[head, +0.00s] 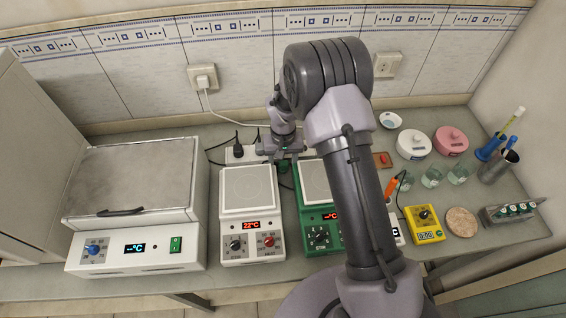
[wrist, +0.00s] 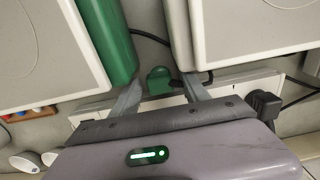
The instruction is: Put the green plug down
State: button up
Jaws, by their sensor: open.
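The green plug (wrist: 159,76) sits between the two fingers of my gripper (wrist: 161,84) in the wrist view, with a visible gap to each side. In the head view, the green plug (head: 284,167) shows just below my gripper (head: 281,156), behind the gap between the two hotplates. My gripper is open and points down. The plug lies at the hotplate-side edge of a white power strip (wrist: 236,86). I cannot tell whether it rests on the bench or touches the strip. A dark cable runs close beside it.
A white hotplate (head: 248,189) and a green hotplate (head: 315,181) stand close in front. A black plug (head: 238,149) is in the power strip's left end. A large heater box (head: 135,185) stands left.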

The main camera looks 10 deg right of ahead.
notch_tip(320, 180, up, 13)
jog(key=p, duration=0.3)
notch_tip(320, 180, up, 8)
jog(key=t, duration=0.1)
send_over(283, 163)
jog(key=s, duration=0.2)
jog(key=s+d+r+m+t+y, duration=0.1)
jog(key=s+d+r+m+t, duration=0.15)
jog(key=s+r, duration=0.8)
jog(key=s+r+m+t, duration=0.1)
jog(key=s+r, duration=0.2)
jog(key=s, duration=0.4)
jog(key=s+d+r+m+t+y, duration=0.1)
jog(key=s+r, duration=0.2)
jog(key=s, duration=0.5)
jog(key=shift+r, duration=0.2)
jog(key=shift+d, duration=0.1)
notch_tip(283, 163, down, 13)
jog(key=b, duration=1.3)
jog(key=shift+f, duration=0.15)
